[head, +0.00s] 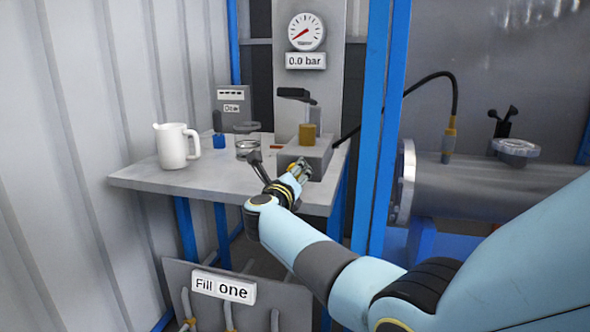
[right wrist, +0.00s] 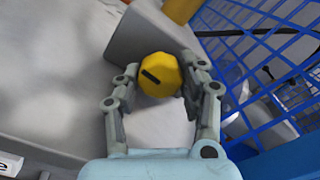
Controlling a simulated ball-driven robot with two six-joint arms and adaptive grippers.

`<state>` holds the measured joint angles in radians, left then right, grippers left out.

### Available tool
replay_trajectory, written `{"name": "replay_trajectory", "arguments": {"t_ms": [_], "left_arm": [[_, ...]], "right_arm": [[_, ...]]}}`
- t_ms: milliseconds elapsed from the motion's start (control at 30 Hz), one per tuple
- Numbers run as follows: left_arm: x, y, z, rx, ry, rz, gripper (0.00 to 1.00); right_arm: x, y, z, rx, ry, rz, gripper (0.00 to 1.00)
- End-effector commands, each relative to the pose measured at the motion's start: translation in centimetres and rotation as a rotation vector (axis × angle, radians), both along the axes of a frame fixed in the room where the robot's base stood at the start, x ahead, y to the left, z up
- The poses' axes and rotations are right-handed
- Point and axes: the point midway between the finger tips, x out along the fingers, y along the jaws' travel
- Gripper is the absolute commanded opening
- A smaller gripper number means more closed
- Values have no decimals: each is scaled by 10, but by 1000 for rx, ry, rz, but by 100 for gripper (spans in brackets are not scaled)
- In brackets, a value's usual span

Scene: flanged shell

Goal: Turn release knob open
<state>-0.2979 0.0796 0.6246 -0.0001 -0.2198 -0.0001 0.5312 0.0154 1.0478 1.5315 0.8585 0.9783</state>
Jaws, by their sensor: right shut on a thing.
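The release knob (right wrist: 160,75) is yellow and faceted, with a dark bar mark on its face that slants in the right wrist view. It sits on the front of a grey block (head: 308,151) on the table. My right gripper (right wrist: 157,78) has its two fingers on either side of the knob and is shut on it. In the head view my right gripper (head: 297,170) reaches the front of the block and partly hides the knob. My left gripper is not in view.
The block carries a brass cylinder (head: 307,134) and a black lever (head: 294,94). A gauge (head: 306,32) above a "0.0 bar" sign (head: 306,61) is behind. A white jug (head: 175,146) stands on the table (head: 135,178). A blue post (head: 374,130) rises right of the table.

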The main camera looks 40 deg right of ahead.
Motion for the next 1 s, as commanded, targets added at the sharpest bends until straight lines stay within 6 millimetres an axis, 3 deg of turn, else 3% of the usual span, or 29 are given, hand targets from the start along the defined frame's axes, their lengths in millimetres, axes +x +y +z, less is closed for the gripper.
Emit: {"name": "replay_trajectory", "arguments": {"t_ms": [800,833,1000], "left_arm": [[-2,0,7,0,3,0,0],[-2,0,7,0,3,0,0],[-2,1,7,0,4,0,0]], "right_arm": [[1,1,0,-84,97,2,8],[1,1,0,-84,97,2,42],[1,1,0,-83,97,1,64]]}}
